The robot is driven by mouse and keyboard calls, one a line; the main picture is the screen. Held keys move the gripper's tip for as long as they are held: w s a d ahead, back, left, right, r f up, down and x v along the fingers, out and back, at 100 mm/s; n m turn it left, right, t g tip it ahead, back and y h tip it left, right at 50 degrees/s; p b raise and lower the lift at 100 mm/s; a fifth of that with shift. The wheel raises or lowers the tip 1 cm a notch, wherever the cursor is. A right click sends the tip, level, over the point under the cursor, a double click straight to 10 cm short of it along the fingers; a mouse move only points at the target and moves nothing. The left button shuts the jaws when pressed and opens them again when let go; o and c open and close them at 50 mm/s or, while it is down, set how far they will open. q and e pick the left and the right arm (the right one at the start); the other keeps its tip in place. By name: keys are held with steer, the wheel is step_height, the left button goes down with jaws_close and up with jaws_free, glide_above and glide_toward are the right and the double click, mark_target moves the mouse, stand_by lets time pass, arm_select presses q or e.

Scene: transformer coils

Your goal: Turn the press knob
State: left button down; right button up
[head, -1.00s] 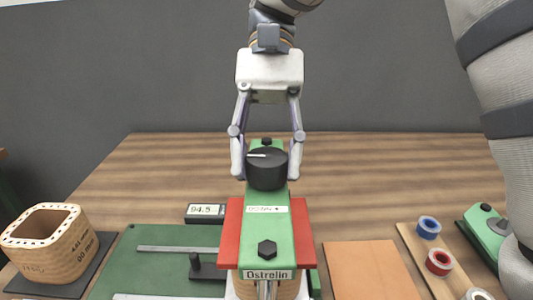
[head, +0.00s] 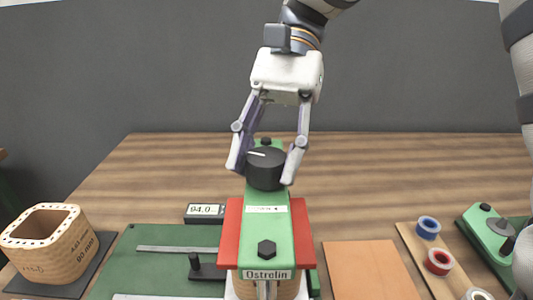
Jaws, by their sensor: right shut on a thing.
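The press (head: 254,220) has a green top bar marked "Ostrelin" and red side pieces. A black round knob (head: 265,172) with a white pointer line stands on the far part of the bar. The pointer line lies toward the left side of the knob's top. My right gripper (head: 265,168) comes down from above, tilted, with one finger on each side of the knob, and is shut on it. A small display (head: 206,210) left of the press reads about 94.0. My left gripper is not in view.
A wooden coil block (head: 50,250) stands on a dark mat at left. A green board (head: 145,262) with a ruler lies beside the press. An orange pad (head: 365,268), tape rolls (head: 439,262) and a green tool (head: 492,235) are at right. The table behind is clear.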

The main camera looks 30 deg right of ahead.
steer(key=o, duration=1.1)
steer(key=shift+o, duration=0.2)
steer(key=v, duration=0.7)
steer(key=shift+w+d+r, duration=0.1)
steer(key=shift+r, duration=0.15)
